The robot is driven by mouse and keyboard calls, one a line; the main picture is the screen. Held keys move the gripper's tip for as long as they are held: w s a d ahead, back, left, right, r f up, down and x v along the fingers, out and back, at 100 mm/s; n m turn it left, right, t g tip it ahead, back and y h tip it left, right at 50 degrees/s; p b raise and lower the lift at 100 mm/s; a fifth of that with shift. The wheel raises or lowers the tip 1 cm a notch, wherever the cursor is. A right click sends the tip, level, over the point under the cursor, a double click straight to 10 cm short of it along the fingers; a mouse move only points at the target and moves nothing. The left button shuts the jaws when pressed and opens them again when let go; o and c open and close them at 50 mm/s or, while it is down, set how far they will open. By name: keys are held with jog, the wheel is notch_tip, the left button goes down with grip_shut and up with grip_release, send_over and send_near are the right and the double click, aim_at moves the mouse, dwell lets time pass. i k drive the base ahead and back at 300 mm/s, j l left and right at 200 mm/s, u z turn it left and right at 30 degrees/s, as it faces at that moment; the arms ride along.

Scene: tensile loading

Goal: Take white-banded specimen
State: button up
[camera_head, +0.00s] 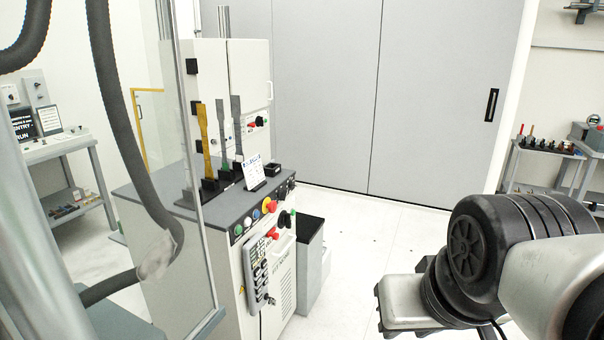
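Three slim specimens stand upright in a row in dark holders on top of the grey-topped machine cabinet, left of centre. The left one is a yellow-gold specimen (203,140). The middle one is a grey specimen with a green band (222,133) low down. The right one is a grey specimen (237,127) with what looks like a pale band near its foot, too small to be sure it is white. My arm reaches in at the lower right, well apart from the specimens. I can make out no gripper fingers.
A small white card (256,170) and a small black box (272,169) stand beside the specimens. The cabinet (160,235) has buttons and a hanging control pendant (258,275) in front. A clear panel and dark hoses cross the left foreground. The central floor is clear.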

aim_at(239, 154)
jog(key=i+l, duration=0.1)
jog(key=i, duration=0.65)
jog(key=i+l, duration=0.15)
jog(key=i, duration=0.6)
jog(key=i+l+u, duration=0.1)
jog(key=i+u, duration=0.3)
jog(key=i+l+u, duration=0.15)
jog(key=u, duration=0.25)
jog(key=i+l+u, duration=0.25)
jog(key=u, duration=0.15)
jog(key=i+l, duration=0.05)
jog(key=i, duration=0.05)
